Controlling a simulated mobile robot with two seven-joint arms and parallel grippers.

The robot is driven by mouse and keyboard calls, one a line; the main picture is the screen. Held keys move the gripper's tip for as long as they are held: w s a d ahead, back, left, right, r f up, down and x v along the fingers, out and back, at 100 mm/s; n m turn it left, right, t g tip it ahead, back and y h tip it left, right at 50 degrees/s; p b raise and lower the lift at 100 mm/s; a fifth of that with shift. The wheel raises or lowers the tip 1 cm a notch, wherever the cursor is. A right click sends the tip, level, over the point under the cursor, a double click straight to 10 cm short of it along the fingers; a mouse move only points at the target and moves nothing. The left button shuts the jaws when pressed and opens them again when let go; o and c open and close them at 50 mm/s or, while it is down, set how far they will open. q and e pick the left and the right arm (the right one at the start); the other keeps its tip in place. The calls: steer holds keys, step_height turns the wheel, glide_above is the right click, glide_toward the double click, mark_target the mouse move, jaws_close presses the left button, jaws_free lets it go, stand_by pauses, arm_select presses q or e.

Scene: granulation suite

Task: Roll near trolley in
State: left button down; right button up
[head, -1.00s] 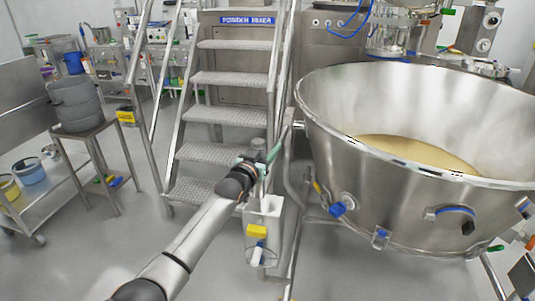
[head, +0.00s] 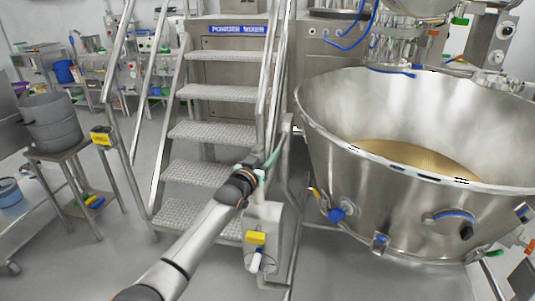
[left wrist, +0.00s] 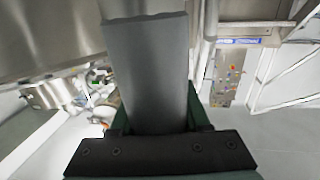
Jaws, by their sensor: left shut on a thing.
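The near trolley carries a large steel bowl (head: 400,205) with tan powder in it, on the right of the head view. Its frame is mostly hidden below the bowl. My left gripper (head: 268,160) is at the bowl's left side, just in front of the steps. In the left wrist view a broad grey bar (left wrist: 146,70) runs between its green-edged fingers, and the gripper is shut on it. I take the bar for part of the trolley; its join is hidden. My right gripper is not in view.
Metal steps (head: 215,130) with handrails stand ahead, by the powder mixer sign (head: 238,29). Mixer parts hang above the bowl's far side. A stool (head: 75,153) bearing a grey drum (head: 52,122) stands at left. Open floor lies between stool and steps.

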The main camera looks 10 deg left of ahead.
arm_select(q)
steer(key=shift+a+f, duration=0.15)
steer(key=shift+a, duration=0.4)
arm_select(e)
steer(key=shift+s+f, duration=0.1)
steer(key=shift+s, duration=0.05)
arm_select(q)
steer(key=c, duration=0.6)
jaws_free()
steer(key=shift+a, duration=0.1)
steer(key=shift+o, duration=1)
steer(key=shift+d, duration=0.2)
steer(key=p+v, duration=0.2)
steer(key=v, duration=1)
steer(key=shift+s+p, duration=0.25)
steer(key=shift+p, duration=0.1)
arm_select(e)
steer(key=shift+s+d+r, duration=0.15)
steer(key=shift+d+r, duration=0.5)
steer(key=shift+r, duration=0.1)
